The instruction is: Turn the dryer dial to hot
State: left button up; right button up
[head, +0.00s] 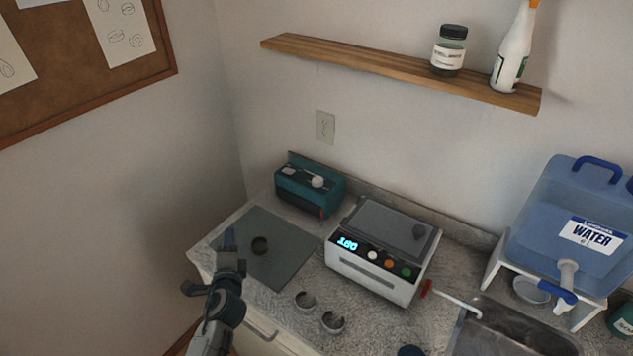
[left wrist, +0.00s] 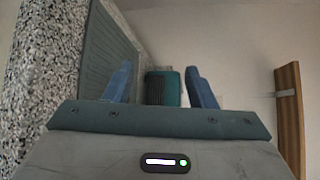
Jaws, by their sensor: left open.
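A teal box-shaped unit (head: 309,192), which looks like the dryer, stands at the back left of the counter against the wall. A pale round dial (head: 317,181) sits on its top; its setting is too small to read. My left gripper (head: 229,239) is open and empty over the left part of the grey mat, apart from the unit and to its front left. In the left wrist view, the teal unit (left wrist: 162,89) shows between the two spread blue fingers, some way ahead; its dial cannot be made out there.
A grey mat (head: 281,260) with a dark ring lies in front of the teal unit. A white device (head: 369,283) with a lit "180" display stands to its right. Metal rings (head: 304,300) lie near the counter's front. A water tank (head: 572,222) and sink are at right; a shelf (head: 390,66) hangs above.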

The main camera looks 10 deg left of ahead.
pick_arm(q)
jog(key=w+d+r+m+t+h, duration=0.3)
jog(key=w+d+r+m+h, duration=0.15)
jog(key=w+m, duration=0.4)
jog(key=m+g+h, duration=0.1)
jog(key=m+h, duration=0.6)
jog(key=m, duration=0.8)
send_near(315, 183)
jog(key=x, duration=0.8)
jog(key=shift+w+f+b, duration=0.2)
jog(key=shift+b, duration=0.15)
jog(key=shift+x, duration=0.8)
jog(key=shift+r, duration=0.1)
pick_arm(e)
jog(key=shift+d+f, duration=0.2)
jog(key=shift+f, duration=0.25)
pick_arm(q)
jog(key=c, duration=1)
pick_arm(e)
jog(key=shift+d, duration=0.25)
